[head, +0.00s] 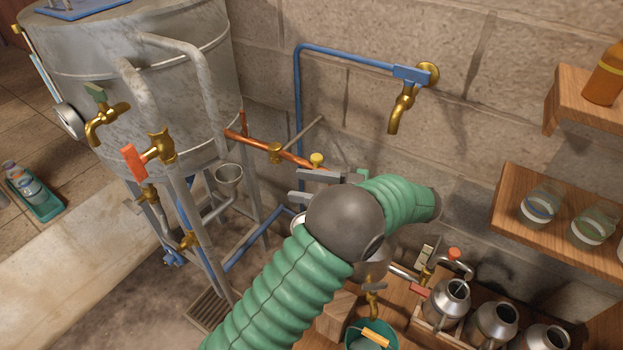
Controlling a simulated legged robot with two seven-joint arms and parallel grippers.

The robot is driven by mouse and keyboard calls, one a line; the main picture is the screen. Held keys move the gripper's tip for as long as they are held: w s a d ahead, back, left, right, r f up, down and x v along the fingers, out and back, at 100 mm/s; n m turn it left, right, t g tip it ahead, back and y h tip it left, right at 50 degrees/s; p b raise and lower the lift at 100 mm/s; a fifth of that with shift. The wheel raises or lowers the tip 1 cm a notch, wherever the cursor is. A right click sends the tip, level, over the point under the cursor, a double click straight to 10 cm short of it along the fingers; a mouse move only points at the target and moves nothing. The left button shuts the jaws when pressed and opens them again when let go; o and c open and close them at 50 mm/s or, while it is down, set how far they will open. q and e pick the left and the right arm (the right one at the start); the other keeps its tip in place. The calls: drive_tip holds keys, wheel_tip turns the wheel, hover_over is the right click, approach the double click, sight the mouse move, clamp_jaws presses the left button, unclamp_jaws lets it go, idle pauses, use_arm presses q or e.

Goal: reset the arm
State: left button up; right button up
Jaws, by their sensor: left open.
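My left arm, in a ribbed green sleeve with a dark round joint, comes up from the bottom of the head view and bends near the stone wall. My left gripper (308,186) shows as grey jaws just above and left of that joint. It is open, and I see nothing between its jaws. It is close to the copper pipe (262,146) and its yellow-capped fitting (317,159); I cannot tell whether it touches them. The joint hides part of the gripper and what lies behind it. My right gripper is not in view.
A large metal still (150,90) with brass taps stands at the left. A blue pipe (298,110) runs up the wall to a brass tap (401,108). Wooden shelves (515,195) hold jars at the right. Metal cans (447,302) stand in a wooden crate at lower right.

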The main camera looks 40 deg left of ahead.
use_arm(q)
drive_tip(key=w+a+r+m+t+p, duration=0.2)
drive_tip(key=w+m+t, duration=0.1)
drive_tip(key=w+t, duration=0.3)
drive_tip(key=w+a+r+m+t+p, duration=0.1)
drive_tip(key=w+a+r+m+t, duration=0.2)
drive_tip(key=w+t, duration=0.3)
drive_tip(key=w+d+f+m+t+h+p, duration=0.1)
drive_tip(key=w+d+m+t+h+p, duration=0.2)
drive_tip(key=w+d+m+t+h, duration=0.45)
drive_tip(key=s+d+f+m+g+h+p, duration=0.1)
drive_tip(key=s+d+f+m+h+p, duration=0.1)
drive_tip(key=s+d+f+m+h, duration=0.35)
drive_tip(key=s+d+f+m+g+h+p, duration=0.1)
drive_tip(key=s+d+f+g+h, duration=0.1)
drive_tip(key=s, duration=0.9)
drive_tip(key=s+d+f+m+g+h+p, duration=0.1)
drive_tip(key=s+f+g, duration=0.3)
drive_tip(key=s, duration=0.8)
drive_tip(key=shift+d+f+m+g+h, duration=0.5)
drive_tip(key=shift+m+g, duration=0.3)
drive_tip(key=shift+g, duration=0.45)
drive_tip(key=shift+r, duration=0.15)
